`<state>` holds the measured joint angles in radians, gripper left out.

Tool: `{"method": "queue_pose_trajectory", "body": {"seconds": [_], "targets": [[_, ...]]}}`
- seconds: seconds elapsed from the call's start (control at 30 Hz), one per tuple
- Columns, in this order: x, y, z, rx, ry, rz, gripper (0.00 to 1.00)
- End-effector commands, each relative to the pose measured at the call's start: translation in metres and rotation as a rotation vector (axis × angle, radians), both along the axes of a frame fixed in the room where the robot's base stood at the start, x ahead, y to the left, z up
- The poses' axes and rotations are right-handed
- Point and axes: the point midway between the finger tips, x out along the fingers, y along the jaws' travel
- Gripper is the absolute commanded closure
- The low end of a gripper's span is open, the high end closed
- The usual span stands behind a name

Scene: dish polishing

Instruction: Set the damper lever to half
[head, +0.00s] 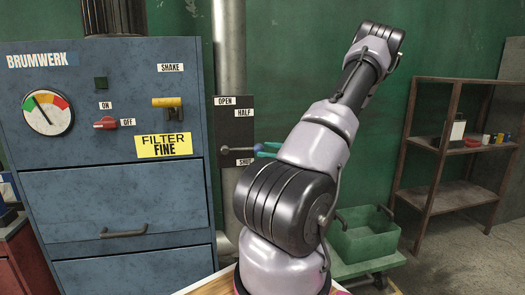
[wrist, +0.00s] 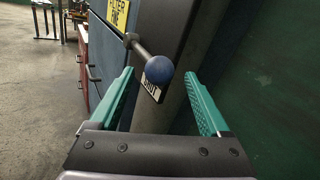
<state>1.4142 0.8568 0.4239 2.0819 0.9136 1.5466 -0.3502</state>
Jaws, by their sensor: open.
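The damper lever (head: 238,149) is a thin dark rod with a blue ball knob (wrist: 159,86) on its end. It sits on a dark plate (head: 233,125) labelled OPEN, HALF and SHUT from top to bottom. In the head view the rod lies below HALF, just above the SHUT label (head: 244,162). My gripper (wrist: 159,76) is open, with its teal fingers on either side of the knob and a gap visible on both sides. In the head view its fingers (head: 268,149) show at the knob, partly hidden by my arm.
The blue BRUMWERK cabinet (head: 120,195) stands left of the plate, with a yellow handle (head: 167,102) and drawers. A vertical grey pipe (head: 229,50) runs behind the plate. A green crate (head: 363,240) and a rusty shelf (head: 455,135) stand at the right.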

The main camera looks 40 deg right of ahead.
Motion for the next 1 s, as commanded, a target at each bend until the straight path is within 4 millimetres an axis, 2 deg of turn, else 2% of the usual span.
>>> {"method": "queue_pose_trajectory", "body": {"seconds": [0.2,0.5,0.53,0.73,1.0], "targets": [[0.018,0.011,0.000,0.000,0.000,0.000,0.19],[0.020,0.013,0.000,-0.001,0.001,0.001,0.19],[0.020,0.013,0.000,-0.001,0.001,0.001,0.23],[0.020,0.013,0.000,-0.001,0.001,0.001,1.00],[0.021,0.014,0.003,-0.021,0.009,0.002,1.00]]}}
